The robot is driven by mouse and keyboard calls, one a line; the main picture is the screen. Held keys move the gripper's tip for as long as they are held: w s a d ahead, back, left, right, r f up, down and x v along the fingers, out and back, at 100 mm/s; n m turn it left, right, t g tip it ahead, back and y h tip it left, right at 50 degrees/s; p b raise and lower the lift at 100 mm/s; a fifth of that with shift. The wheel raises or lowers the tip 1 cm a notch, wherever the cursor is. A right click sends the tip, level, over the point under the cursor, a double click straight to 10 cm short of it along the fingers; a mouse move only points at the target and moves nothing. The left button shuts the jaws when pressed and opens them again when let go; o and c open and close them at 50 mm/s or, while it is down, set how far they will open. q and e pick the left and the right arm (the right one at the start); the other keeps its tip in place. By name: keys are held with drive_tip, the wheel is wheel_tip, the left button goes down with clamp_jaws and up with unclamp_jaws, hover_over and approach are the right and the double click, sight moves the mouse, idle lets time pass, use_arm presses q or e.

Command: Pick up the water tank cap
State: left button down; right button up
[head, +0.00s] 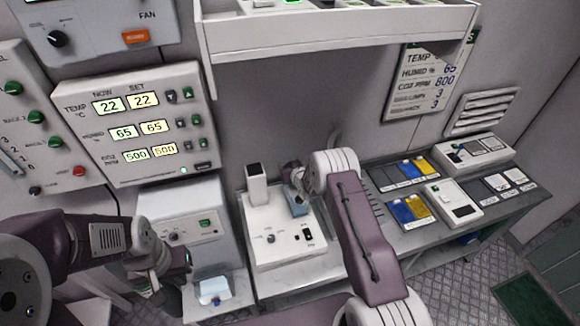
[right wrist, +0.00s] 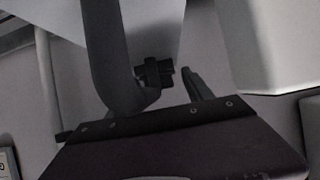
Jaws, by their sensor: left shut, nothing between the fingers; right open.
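A small blue-grey tank (head: 298,207) stands on the right side of a white machine (head: 262,228) in the head view. My right gripper (head: 294,174) is just above and behind this tank and hides its top. In the right wrist view a small dark knob, which looks like the cap (right wrist: 153,73), lies between the open fingers of my right gripper (right wrist: 160,80), in front of a pale surface. I cannot tell whether a finger touches it. My left gripper (head: 158,284) is shut and empty, at the lower left in front of a grey-white unit.
A white tower (head: 257,184) rises from the machine, left of my right gripper. A shelf (head: 340,38) overhangs behind. The grey-white unit (head: 185,220) stands left of the machine. Blue and yellow packs (head: 410,209) and devices fill the bench on the right.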

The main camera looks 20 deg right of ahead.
drive_tip(key=shift+s+d, duration=0.1)
drive_tip(key=c, duration=1)
drive_tip(key=shift+c, duration=1)
drive_tip(key=shift+r+b, duration=0.3)
drive_tip(key=shift+r, duration=0.2)
drive_tip(key=r, duration=0.1)
drive_tip(key=r+b, duration=0.1)
drive_tip(key=r, duration=0.1)
drive_tip(key=shift+s+d+r+b, duration=0.25)
drive_tip(key=shift+d+r+b, duration=0.05)
drive_tip(key=shift+d, duration=0.1)
drive_tip(key=s+d+r+b, duration=0.2)
drive_tip(key=s+d+r, duration=0.4)
drive_tip(key=s+d, duration=0.1)
drive_tip(key=shift+d+r, duration=0.25)
drive_tip(key=shift+d, duration=0.15)
